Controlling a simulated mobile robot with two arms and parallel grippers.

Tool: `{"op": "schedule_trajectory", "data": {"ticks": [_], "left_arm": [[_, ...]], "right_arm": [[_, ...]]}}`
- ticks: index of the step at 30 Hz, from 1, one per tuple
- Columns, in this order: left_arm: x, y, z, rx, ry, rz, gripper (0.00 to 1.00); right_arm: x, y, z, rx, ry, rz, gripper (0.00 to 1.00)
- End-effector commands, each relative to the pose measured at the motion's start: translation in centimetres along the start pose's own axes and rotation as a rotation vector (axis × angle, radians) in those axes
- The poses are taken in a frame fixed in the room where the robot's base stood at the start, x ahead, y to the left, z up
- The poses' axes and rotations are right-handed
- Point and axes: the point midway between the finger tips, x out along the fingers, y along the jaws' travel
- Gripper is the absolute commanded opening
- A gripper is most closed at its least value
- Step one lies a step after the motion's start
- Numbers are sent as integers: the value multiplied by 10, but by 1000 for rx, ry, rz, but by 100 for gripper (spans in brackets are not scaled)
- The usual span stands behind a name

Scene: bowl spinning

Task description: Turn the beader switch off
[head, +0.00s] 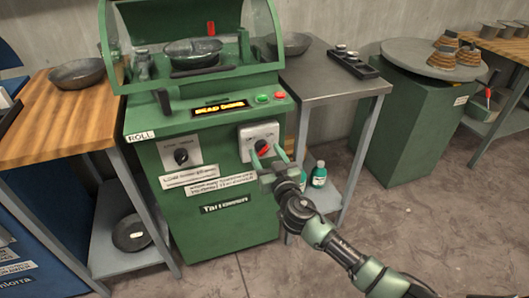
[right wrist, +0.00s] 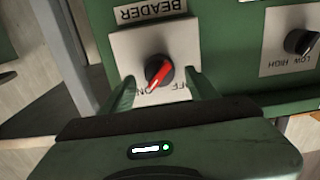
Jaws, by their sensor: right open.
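The beader switch (head: 262,148) is a dark round knob with a red pointer on a pale plate on the green machine's front. In the right wrist view the knob (right wrist: 158,70) sits under the BEADER label (right wrist: 150,11), its red pointer towards the lower left, by the ON mark. The OFF mark (right wrist: 181,90) is at the lower right of the plate. My right gripper (head: 266,156) is open, its fingers on either side of the knob; in the wrist view both fingers look apart from it. Whether they touch it is unclear. My left gripper is out of view.
A second knob (head: 181,156) is on the machine's left, marked LOW HIGH in the wrist view. A lit display (head: 220,108) reads BEAD DONE, beside green (head: 262,98) and red (head: 279,95) buttons. Tables flank the machine; teal bottles (head: 319,174) stand on the right one's lower shelf.

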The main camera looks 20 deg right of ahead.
Motion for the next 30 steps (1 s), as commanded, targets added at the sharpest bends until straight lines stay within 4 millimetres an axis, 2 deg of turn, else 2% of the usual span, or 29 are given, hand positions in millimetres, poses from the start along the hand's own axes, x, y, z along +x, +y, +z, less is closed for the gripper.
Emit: {"op": "schedule_trajectory", "data": {"ticks": [4, 12, 13, 19, 30], "left_arm": [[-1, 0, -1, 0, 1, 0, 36], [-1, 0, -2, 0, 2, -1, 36], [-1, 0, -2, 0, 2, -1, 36], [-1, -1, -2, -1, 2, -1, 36], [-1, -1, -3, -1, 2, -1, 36]], "right_arm": [[12, 0, 0, -1, -1, 1, 59], [14, 0, 0, 0, -1, 0, 59], [14, 0, 1, 0, -1, 0, 56], [14, 0, 1, 0, -1, 0, 1], [13, -1, 2, -57, -2, 1, 0]]}}
